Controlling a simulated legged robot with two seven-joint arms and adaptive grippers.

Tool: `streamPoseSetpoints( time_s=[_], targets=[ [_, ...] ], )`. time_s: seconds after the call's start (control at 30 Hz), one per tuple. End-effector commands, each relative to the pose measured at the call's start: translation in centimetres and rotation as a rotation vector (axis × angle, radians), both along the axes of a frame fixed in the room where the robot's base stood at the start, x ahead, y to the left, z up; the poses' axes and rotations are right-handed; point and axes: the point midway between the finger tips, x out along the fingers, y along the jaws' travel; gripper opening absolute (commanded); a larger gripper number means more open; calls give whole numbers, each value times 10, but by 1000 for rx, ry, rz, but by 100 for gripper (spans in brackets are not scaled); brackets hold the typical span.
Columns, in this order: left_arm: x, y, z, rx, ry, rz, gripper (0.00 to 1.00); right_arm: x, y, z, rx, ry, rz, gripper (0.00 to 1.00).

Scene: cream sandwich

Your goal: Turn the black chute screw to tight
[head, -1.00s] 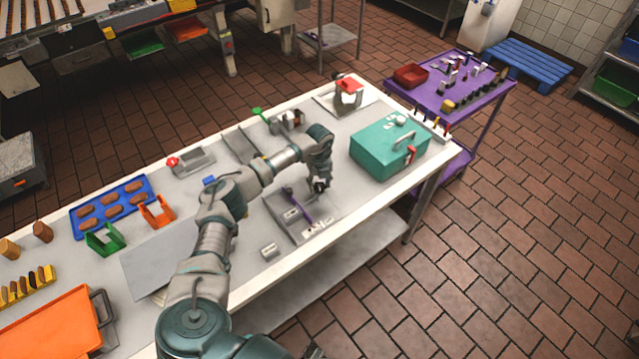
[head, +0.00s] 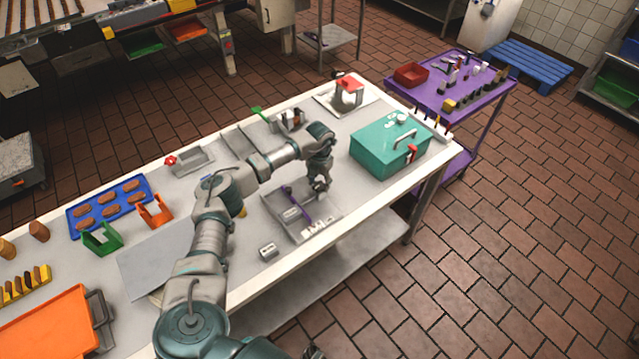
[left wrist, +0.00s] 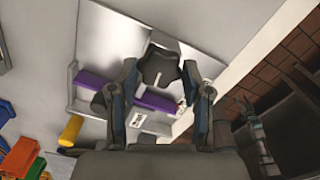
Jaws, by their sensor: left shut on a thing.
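The chute, a grey metal tray-like piece (head: 278,203) with a purple bar (head: 297,205) across it, lies on the white table. My left gripper (head: 320,186) is over its right end, pointing down. In the left wrist view, the two fingers of my left gripper (left wrist: 160,84) are shut on the black chute screw (left wrist: 158,64), a dark lobed knob between the fingertips. The purple bar (left wrist: 155,101) passes behind the fingers there. The screw's thread and how tight it sits are hidden. A dark part at the head view's bottom edge may be my right gripper; its jaws are not clear.
A teal box (head: 385,152) with a handle stands right of my left gripper. A small grey block (head: 268,250) lies near the front edge. A yellow cylinder (left wrist: 71,130) is beside the chute. A blue tray (head: 107,205) and an orange tray (head: 50,335) lie to the left.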

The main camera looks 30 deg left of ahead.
Motion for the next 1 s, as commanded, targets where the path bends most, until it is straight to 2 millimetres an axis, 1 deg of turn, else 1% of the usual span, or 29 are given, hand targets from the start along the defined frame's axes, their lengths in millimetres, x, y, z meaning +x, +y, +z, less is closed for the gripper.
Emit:
streamPoseSetpoints(
  time_s=[0.73,0.77,0.83,1.0],
  targets=[
    [1,1,0,3,-7,-707,14,-4,0,-19,0,6,0,50],
    [1,1,0,3,-7,-735,14,-3,-1,-20,-1,7,0,50],
    [1,0,0,3,-7,-802,14,7,1,-19,0,-3,-1,50],
    [1,0,0,3,-6,-963,14,19,4,-18,2,-8,-3,50]
  ],
)
